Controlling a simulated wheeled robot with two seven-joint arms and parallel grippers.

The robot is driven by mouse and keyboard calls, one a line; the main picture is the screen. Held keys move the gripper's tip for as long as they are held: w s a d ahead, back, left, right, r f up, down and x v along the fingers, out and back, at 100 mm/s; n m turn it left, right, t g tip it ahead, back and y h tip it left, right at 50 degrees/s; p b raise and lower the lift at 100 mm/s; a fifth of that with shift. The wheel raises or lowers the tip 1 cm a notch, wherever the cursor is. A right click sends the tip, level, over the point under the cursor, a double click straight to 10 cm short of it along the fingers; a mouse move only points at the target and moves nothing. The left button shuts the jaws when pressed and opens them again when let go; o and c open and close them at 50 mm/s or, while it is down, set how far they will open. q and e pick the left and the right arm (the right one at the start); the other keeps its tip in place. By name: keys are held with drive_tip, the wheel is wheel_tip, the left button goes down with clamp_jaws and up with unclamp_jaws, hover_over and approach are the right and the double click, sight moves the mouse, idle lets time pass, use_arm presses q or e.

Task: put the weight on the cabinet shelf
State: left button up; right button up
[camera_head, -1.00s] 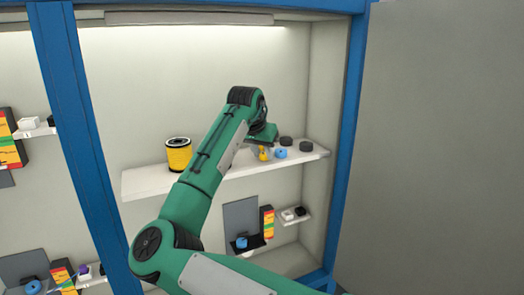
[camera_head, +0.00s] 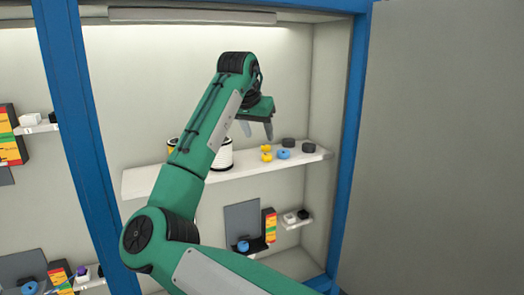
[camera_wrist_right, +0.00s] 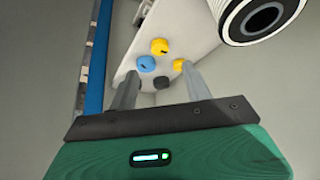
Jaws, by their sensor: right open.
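Several small round weights stand on the white cabinet shelf (camera_head: 180,184) toward its right end. Two are yellow, a rear one (camera_head: 266,148) and a front one (camera_head: 266,157). One is blue (camera_head: 283,154) and two are black, one (camera_head: 288,144) behind the other (camera_head: 308,147). My right gripper (camera_head: 257,135) is open and empty above the shelf, apart from the weights. In the right wrist view its fingers (camera_wrist_right: 157,72) point toward the shelf, with the blue weight (camera_wrist_right: 146,64) and a yellow one (camera_wrist_right: 160,46) seen beyond them. My left gripper is not in view.
A white spool (camera_head: 223,158) stands left of the weights, partly behind my right arm. The blue cabinet post (camera_head: 352,110) is at the right. A lower small shelf (camera_head: 297,222) holds small items.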

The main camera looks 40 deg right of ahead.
drive_tip(key=v, duration=0.3)
drive_tip(key=shift+s+a+r+b, duration=0.1)
drive_tip(key=shift+a+r+b, duration=0.05)
drive_tip(key=shift+r+b, duration=0.15)
drive_tip(key=shift+f, duration=0.15)
